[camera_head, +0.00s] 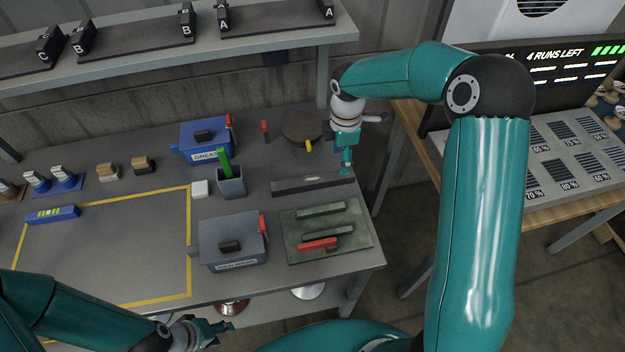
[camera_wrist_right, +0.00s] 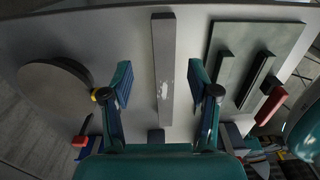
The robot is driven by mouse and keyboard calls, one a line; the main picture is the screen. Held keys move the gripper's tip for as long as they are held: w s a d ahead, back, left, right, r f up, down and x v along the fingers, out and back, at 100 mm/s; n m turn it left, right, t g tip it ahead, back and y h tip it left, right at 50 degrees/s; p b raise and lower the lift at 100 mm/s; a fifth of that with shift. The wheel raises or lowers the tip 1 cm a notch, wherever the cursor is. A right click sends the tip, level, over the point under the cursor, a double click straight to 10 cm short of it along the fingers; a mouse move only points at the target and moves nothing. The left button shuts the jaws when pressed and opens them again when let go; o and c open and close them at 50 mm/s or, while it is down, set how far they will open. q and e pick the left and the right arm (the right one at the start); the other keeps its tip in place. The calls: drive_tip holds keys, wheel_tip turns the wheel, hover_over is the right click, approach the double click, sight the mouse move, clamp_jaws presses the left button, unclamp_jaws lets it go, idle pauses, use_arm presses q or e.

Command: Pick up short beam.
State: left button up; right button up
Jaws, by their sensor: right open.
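The short beam (camera_head: 300,186) is a flat grey bar lying on the workbench, below the round dark plate in the head view. In the right wrist view the beam (camera_wrist_right: 163,45) runs up the middle, with a pale worn patch. My right gripper (camera_head: 347,167) is open above the beam's right end in the head view. In the right wrist view its fingers (camera_wrist_right: 160,84) stand apart on either side of the beam, not closed on it. My left gripper (camera_head: 222,327) is low at the bench's front edge, away from the beam; its opening is unclear.
A round dark plate (camera_head: 302,127), a green-handled cup (camera_head: 232,186), a blue grease box (camera_head: 205,142) and a grey box (camera_head: 232,245) stand nearby. The yellow-outlined area (camera_head: 110,250) is mostly clear.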

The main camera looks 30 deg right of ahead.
sight(313, 182)
drive_tip(key=shift+s+f, duration=0.1)
drive_tip(key=shift+f, duration=0.7)
drive_tip(key=shift+s+d+f, duration=0.1)
drive_tip(key=shift+f, duration=0.4)
wheel_tip(313, 182, down, 4)
drive_tip(key=shift+s+d+r+p, duration=0.15)
drive_tip(key=shift+r+p, duration=0.1)
drive_tip(key=shift+p, duration=0.5)
drive_tip(key=shift+f, duration=0.4)
clamp_jaws()
